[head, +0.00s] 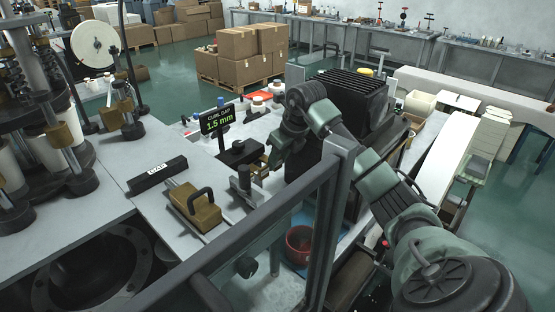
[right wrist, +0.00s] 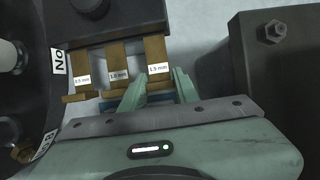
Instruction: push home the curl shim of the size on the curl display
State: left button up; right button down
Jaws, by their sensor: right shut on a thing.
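The curl display (head: 217,120) reads 1.5 mm. In the right wrist view a dark block (right wrist: 110,22) has brass shims side by side, labelled 0.5 mm (right wrist: 82,62), 1.0 mm (right wrist: 118,60) and 1.5 mm (right wrist: 156,50). My right gripper (right wrist: 160,88) has its fingers on either side of the near end of the 1.5 mm shim and is shut on it. The 1.5 mm shim still reaches to the block. In the head view my right gripper (head: 272,160) is beside the dark block, with the shims mostly hidden. My left gripper is not in view.
A brass block with a black handle (head: 196,208) and a dark labelled bar (head: 157,174) lie on the bench to the left. A dark frame post (head: 330,220) crosses the foreground. A dark bolted block (right wrist: 275,70) stands right of the gripper. A red bin (head: 299,245) sits lower.

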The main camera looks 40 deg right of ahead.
aim_at(266, 158)
dwell(0.5)
jog(key=w+p, duration=0.1)
jog(key=w, duration=0.2)
jog(key=shift+a+r, duration=0.1)
jog(key=shift+r, duration=0.05)
jog(key=shift+w, duration=0.5)
jog(key=c, duration=1.3)
grip_release()
jog(key=b+v, duration=0.2)
jog(key=v, duration=0.4)
jog(key=shift+s+r, duration=0.2)
jog(key=shift+r, duration=0.05)
jog(key=shift+s+r, duration=0.2)
jog(key=shift+r, duration=0.25)
jog(key=shift+f, duration=0.1)
